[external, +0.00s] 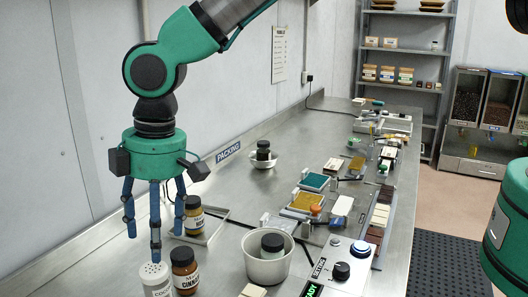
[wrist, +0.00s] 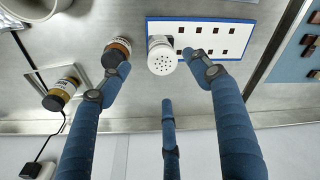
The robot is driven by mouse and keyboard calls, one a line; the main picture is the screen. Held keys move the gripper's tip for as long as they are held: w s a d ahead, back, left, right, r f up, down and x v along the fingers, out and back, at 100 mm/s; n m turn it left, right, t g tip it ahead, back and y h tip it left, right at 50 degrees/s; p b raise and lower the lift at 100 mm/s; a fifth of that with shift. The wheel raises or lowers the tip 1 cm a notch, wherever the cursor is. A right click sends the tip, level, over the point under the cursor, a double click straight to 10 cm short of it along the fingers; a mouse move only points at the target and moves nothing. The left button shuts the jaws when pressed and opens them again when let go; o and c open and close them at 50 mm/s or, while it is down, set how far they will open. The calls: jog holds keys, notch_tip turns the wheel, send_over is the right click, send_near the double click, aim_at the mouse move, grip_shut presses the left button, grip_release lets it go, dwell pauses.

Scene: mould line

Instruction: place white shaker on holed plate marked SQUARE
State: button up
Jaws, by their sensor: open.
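The white shaker (external: 155,280) with a holed cap stands upright at the bottom edge of the external view, its lower part cut off. In the wrist view the shaker (wrist: 162,58) overlaps the left part of a white, blue-edged plate with square holes (wrist: 236,38). I cannot tell whether its base rests on the plate or beside it. My gripper (external: 155,238) has three blue fingers, spread apart and empty, pointing down just above the shaker. In the wrist view my gripper (wrist: 165,85) has its fingers around and short of the cap. The plate is out of the external view.
A cinnamon jar (external: 185,270) stands close right of the shaker, near one finger. Another dark-capped jar (external: 194,216) stands behind on a tray (external: 213,233). A metal pot (external: 267,262) holding a jar is further right. The wall runs along the left.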

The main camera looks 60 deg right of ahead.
jog(key=s+d+r+m+t, duration=0.1)
jog(key=s+d+r, duration=0.1)
jog(key=d+r, duration=0.6)
jog(key=s+d+r+m, duration=0.1)
jog(key=d+r, duration=0.5)
jog(key=r, duration=0.5)
jog(key=s+d+r+m+t, duration=0.1)
jog(key=s+d+r+m, duration=0.1)
jog(key=s+d+r, duration=0.95)
jog(key=s+d+r+m+t, duration=0.1)
jog(key=s+d, duration=0.6)
jog(key=s, duration=0.3)
jog(key=s+d+r+m, duration=0.2)
jog(key=s+d, duration=0.6)
jog(key=s, duration=0.3)
jog(key=s+d+r+m+t+h, duration=0.1)
jog(key=s+d+r, duration=0.1)
jog(key=s+d, duration=0.5)
jog(key=s, duration=0.3)
jog(key=shift+s+d+m+t, duration=0.15)
jog(key=shift+s+m+t, duration=0.15)
jog(key=shift+m, duration=0.1)
